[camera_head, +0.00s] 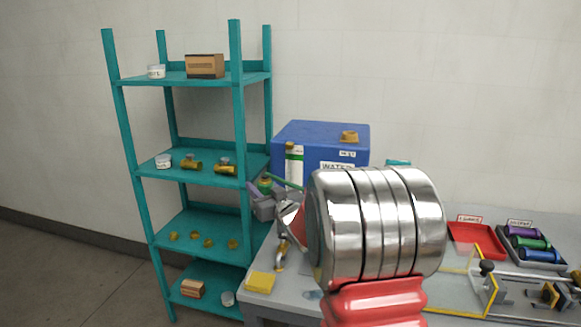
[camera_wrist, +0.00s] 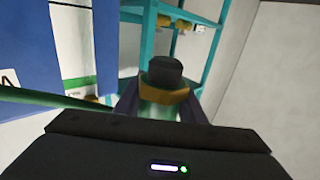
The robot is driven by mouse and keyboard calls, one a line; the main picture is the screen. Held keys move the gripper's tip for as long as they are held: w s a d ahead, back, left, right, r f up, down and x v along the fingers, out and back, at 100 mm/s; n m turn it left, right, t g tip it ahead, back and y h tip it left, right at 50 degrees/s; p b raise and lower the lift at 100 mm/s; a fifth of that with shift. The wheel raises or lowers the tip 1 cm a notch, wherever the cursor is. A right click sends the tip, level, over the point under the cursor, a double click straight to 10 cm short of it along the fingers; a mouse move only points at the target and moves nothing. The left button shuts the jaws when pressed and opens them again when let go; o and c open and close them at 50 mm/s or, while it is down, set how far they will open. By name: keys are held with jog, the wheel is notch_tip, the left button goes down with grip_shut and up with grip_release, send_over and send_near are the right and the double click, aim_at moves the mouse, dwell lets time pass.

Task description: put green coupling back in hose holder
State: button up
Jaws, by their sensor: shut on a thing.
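The green coupling (camera_head: 265,184) is by the left front of the blue tank in the head view, small and partly hidden. In the wrist view the coupling (camera_wrist: 165,93) shows a dark round end, a brass collar and a green body. My gripper (camera_head: 262,198) is shut on it, with dark jaws on both sides in the wrist view (camera_wrist: 160,110). A green hose (camera_head: 287,183) runs right from the coupling toward the tank; it crosses the left of the wrist view (camera_wrist: 50,99). I cannot make out the hose holder for certain in either view.
The blue water tank (camera_head: 312,137) stands behind on the grey bench. A teal shelf (camera_head: 242,130) with brass fittings and boxes is close on the left. A yellow block (camera_head: 260,282) lies at the bench's left front. A red tray (camera_head: 478,240) is at the right.

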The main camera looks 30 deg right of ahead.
jog(key=s+a+f, duration=0.3)
jog(key=a+f, duration=0.5)
jog(key=a, duration=0.4)
jog(key=s+a+f+y, duration=0.1)
jog(key=s+a+f, duration=0.3)
jog(key=a+f, duration=0.5)
jog(key=a, duration=0.4)
jog(key=shift+s+n, duration=0.2)
jog(key=shift+n, duration=0.2)
jog(key=shift+r, duration=0.1)
